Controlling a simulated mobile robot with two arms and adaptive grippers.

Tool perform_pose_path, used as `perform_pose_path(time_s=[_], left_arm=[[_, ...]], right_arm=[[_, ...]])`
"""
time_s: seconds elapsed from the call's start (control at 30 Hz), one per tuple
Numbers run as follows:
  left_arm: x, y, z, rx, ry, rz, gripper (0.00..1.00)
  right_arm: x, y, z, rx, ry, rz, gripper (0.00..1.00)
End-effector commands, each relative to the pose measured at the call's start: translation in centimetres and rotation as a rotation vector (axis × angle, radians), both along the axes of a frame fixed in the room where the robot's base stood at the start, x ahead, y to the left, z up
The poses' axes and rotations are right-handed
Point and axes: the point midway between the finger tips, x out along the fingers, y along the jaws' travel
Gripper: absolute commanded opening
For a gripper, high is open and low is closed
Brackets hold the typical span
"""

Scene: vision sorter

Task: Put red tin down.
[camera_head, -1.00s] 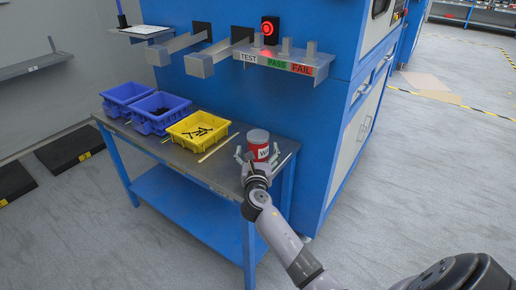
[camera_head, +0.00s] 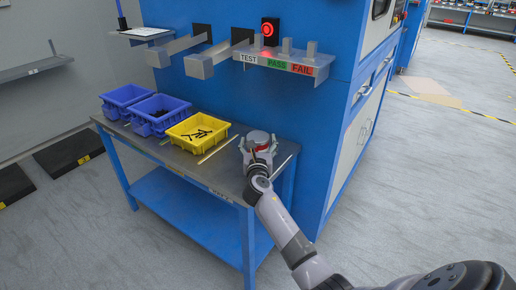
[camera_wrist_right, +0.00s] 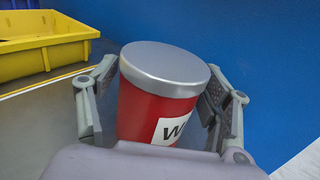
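The red tin (camera_wrist_right: 155,108) has a silver lid and a white label with a partly visible letter. In the head view the tin (camera_head: 258,138) is at the right end of the workbench (camera_head: 222,172), mostly covered by my right gripper (camera_head: 259,148). In the wrist view my right gripper (camera_wrist_right: 160,95) has one finger on each side of the tin, its pads close to the upper part. Whether both pads press on it is unclear. The tin's base is hidden. My left gripper is not in view.
A yellow bin (camera_head: 197,146) with dark parts stands left of the tin, with two blue bins (camera_head: 124,91) beyond it. The blue machine wall (camera_head: 300,110) rises close behind. A shelf marked TEST, PASS and FAIL (camera_head: 275,63) juts out above the bench.

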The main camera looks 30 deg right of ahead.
Motion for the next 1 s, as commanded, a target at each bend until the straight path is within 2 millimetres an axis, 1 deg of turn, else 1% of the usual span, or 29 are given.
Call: perform_pose_path(time_s=[0.03, 0.07, 0.87, 1.0], left_arm=[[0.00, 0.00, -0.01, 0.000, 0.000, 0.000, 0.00], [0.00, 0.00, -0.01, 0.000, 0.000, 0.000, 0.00], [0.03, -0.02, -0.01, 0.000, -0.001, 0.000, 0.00], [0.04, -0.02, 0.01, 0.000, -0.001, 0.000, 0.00]], right_arm=[[-0.01, 0.02, -0.01, 0.000, 0.000, 0.000, 0.67], [-0.01, 0.02, -0.01, 0.000, 0.000, 0.000, 0.65], [0.02, 0.05, 0.14, 0.000, -0.002, 0.001, 0.11], [0.02, 0.05, 0.15, 0.000, -0.002, 0.001, 0.10]])
